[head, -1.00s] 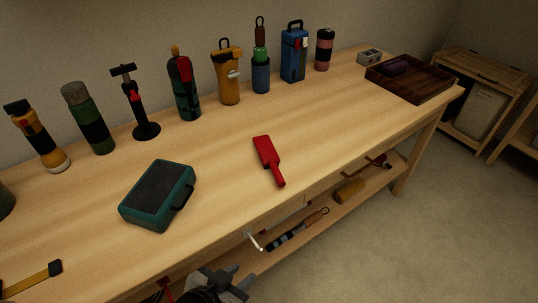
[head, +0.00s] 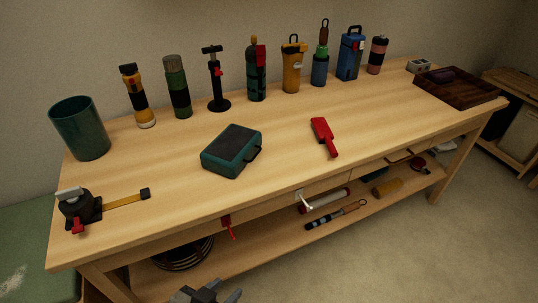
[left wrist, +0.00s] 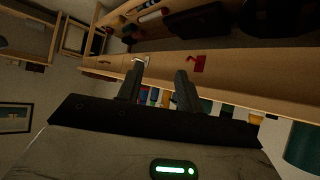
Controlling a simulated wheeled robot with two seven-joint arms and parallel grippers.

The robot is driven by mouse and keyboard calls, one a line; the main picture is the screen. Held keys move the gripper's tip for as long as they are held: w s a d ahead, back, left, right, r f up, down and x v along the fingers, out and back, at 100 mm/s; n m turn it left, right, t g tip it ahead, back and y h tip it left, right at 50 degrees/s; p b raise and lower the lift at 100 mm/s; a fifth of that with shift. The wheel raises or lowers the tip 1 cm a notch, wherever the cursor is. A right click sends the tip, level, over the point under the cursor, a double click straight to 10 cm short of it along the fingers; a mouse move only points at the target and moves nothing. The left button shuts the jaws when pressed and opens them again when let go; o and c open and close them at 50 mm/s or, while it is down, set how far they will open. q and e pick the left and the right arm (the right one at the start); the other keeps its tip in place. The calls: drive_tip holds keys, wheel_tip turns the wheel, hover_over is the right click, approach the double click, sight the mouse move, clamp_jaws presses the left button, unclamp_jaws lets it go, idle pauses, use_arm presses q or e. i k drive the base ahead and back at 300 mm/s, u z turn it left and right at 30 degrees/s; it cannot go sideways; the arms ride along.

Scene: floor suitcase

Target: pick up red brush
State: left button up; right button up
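The red brush (head: 322,133) lies flat on the wooden workbench (head: 290,150), right of the middle, its narrow end toward the front edge. Nothing touches it. My left gripper (head: 206,294) shows only in part at the bottom of the head view, in front of and lower than the bench top, well away from the brush. In the left wrist view its two fingers (left wrist: 160,68) stand apart with nothing between them. I cannot make out the brush in the left wrist view. My right gripper is in neither view.
A teal case (head: 231,151) lies left of the brush. A green bin (head: 80,128), a tape tool (head: 78,207), several upright tools and bottles, and a dark wooden tray (head: 455,88) stand around it. A red-handled item (head: 228,226) hangs at the bench front. A lower shelf holds more tools.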

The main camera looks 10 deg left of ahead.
sight(321, 127)
drive_tip(key=u, duration=0.4)
drive_tip(key=k, duration=0.35)
drive_tip(key=z, duration=1.2)
drive_tip(key=i, duration=0.8)
